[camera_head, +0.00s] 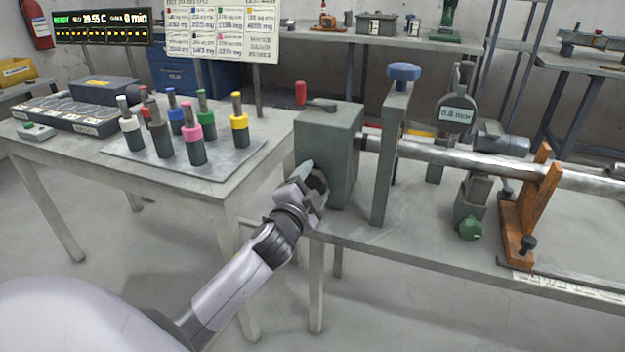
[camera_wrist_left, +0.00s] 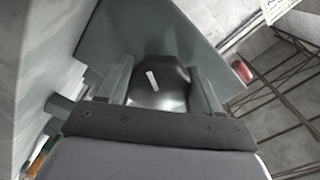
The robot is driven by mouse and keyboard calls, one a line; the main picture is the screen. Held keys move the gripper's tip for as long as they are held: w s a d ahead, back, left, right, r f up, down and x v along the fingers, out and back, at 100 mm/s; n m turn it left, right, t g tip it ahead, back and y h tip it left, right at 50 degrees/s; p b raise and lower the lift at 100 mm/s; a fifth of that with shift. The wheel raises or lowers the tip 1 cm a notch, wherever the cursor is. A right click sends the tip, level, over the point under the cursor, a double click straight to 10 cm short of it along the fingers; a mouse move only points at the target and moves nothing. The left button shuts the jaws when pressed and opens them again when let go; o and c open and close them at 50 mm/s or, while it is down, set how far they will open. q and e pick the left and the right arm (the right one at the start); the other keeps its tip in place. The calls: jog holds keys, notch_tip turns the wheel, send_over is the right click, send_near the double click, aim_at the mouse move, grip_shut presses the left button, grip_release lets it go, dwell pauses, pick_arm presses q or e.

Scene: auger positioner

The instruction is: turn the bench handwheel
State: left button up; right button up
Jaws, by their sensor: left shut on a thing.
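The dark handwheel (camera_wrist_left: 165,92) sits on the near left face of the grey headstock block (camera_head: 331,150). In the left wrist view it lies between my fingers and carries a short white mark (camera_wrist_left: 152,79), slightly tilted. My left gripper (camera_head: 309,182) is shut on the handwheel, with one finger on each side of it (camera_wrist_left: 163,88). In the head view my gripper hides most of the wheel. The block also shows in the left wrist view (camera_wrist_left: 110,40). My right gripper is not in view.
A red-handled lever (camera_head: 301,94) stands on the block. A metal shaft (camera_head: 465,158) runs right from it, past a blue-knobbed post (camera_head: 397,140) and dial gauge (camera_head: 456,112), to an orange support (camera_head: 527,205). A side table (camera_head: 228,185) at left holds several colour-capped tools.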

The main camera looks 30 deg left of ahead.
aim_at(310, 187)
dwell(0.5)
pick_arm(q)
jog(key=o, duration=1)
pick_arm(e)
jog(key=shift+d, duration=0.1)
pick_arm(q)
jog(key=shift+v, duration=3.55)
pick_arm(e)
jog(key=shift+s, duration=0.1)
pick_arm(q)
jog(key=s+d+f+n+g+h+p, duration=0.2)
jog(key=s+d+f+p, duration=0.1)
jog(key=s, duration=0.3)
jog(key=s+d+f+n+g+h+p, duration=0.2)
jog(key=s+d+f+p, duration=0.2)
jog(key=s+d+f, duration=0.1)
jog(key=s+d+f+n+g+h+p, duration=0.2)
jog(key=s+d+f+g+p, duration=0.1)
jog(key=s, duration=0.6)
jog(key=shift+d+f+n+p, duration=0.45)
jog(key=shift+d+f, duration=0.6)
jog(key=shift+f, duration=0.3)
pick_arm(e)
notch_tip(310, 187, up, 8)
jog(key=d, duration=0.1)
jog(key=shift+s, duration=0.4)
